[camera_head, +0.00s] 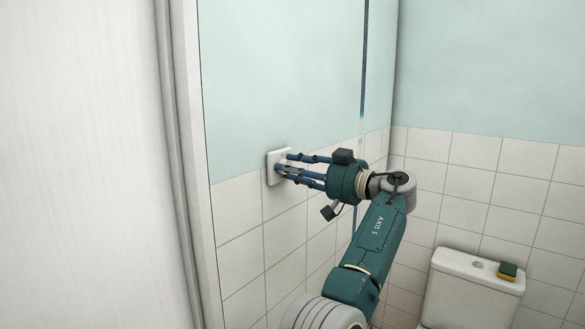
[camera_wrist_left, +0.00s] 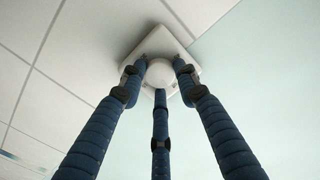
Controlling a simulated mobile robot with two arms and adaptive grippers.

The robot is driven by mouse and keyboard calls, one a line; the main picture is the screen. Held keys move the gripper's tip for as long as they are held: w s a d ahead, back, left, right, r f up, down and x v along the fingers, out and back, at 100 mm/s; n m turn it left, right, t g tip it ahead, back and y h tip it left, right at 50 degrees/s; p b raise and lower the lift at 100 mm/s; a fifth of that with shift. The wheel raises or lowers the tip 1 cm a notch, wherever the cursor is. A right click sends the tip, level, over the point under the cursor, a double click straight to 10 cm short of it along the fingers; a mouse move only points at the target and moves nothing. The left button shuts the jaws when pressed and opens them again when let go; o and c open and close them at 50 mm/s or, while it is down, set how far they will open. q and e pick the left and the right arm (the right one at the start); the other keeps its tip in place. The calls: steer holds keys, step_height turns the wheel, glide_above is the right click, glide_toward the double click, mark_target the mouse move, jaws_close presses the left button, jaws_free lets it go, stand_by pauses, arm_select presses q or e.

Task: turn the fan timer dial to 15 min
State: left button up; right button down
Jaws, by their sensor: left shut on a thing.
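The fan timer is a white square plate on the left wall, and its edge shows in the head view (camera_head: 272,168). In the left wrist view the plate (camera_wrist_left: 158,42) carries a round white dial (camera_wrist_left: 159,73). My left gripper (camera_head: 284,165) has its blue fingers at the plate. In the left wrist view the fingers (camera_wrist_left: 160,82) are closed around the dial, one on each side and one below. The dial's marks and pointer cannot be read, and the fingers hide part of it. My right gripper does not show.
A blue vertical pipe (camera_head: 363,70) runs down the wall behind my arm. A white door or panel (camera_head: 85,160) fills the left side.

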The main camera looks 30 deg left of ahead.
arm_select(q)
steer(key=m, duration=0.3)
steer(key=shift+r+m+p, duration=0.3)
steer(key=shift+r+p, duration=0.05)
steer(key=shift+p, duration=0.05)
steer(key=m+p, duration=0.1)
steer(key=m, duration=0.2)
steer(key=shift+w+m, duration=0.1)
steer(key=shift+m, duration=0.2)
steer(key=m+p, duration=0.1)
steer(key=m, duration=0.2)
steer(key=shift+r+m, duration=0.1)
steer(key=shift+m, duration=0.2)
steer(key=shift+m+p, duration=1.1)
steer(key=shift+m, duration=1)
